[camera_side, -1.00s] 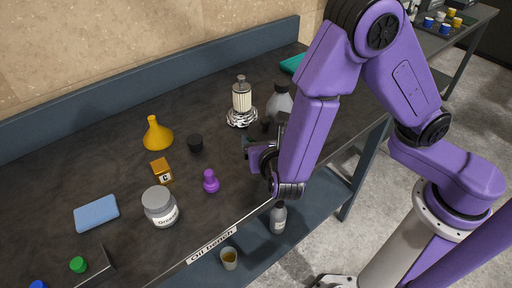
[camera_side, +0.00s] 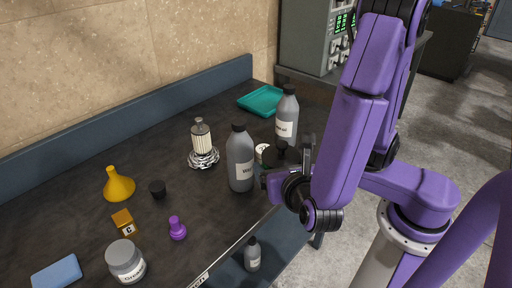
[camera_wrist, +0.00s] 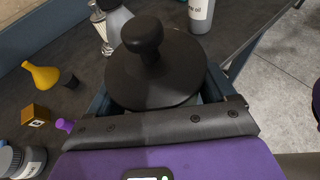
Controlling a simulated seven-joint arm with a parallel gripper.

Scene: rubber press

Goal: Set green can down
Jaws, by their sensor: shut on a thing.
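My gripper (camera_side: 284,170) is at the right part of the bench, near its front edge. In the wrist view my gripper (camera_wrist: 165,112) is shut on the can (camera_wrist: 150,85), whose round black lid with a knob faces the camera. In the side view the can (camera_side: 276,157) is partly hidden by my gripper; its dark lid and a little dark green show. I cannot tell whether its base touches the bench. A grey bottle (camera_side: 240,160) stands just left of it, and another grey bottle (camera_side: 286,116) stands behind it.
A teal tray (camera_side: 262,100) lies at the back. A filter (camera_side: 201,142), yellow funnel (camera_side: 118,185), black cap (camera_side: 157,189), orange box (camera_side: 124,223), purple piece (camera_side: 177,229), grease jar (camera_side: 126,262) and blue sponge (camera_side: 57,275) are further left. A small bottle (camera_side: 252,254) stands below the bench edge.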

